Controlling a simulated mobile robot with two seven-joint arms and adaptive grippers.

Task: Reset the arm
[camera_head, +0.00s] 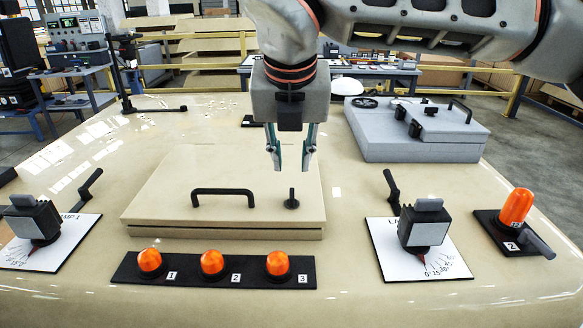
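My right gripper (291,168) hangs fingers down from the arm that comes in from the upper right. Its two fingers are apart with nothing between them, so it is open and empty. In the picture it is above the beige lidded box (160,205), over the small black knob (291,199) on the lid; the fingertips look clear of the knob. The lid also has a black bar handle (222,192). My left gripper is not in view.
A black strip with several orange lamps (212,262) lies in front of the box. Dial panels stand left (35,222) and right (421,228), each near a black lever. An orange lamp (515,208) stands far right. A grey case (420,135) sits at back right.

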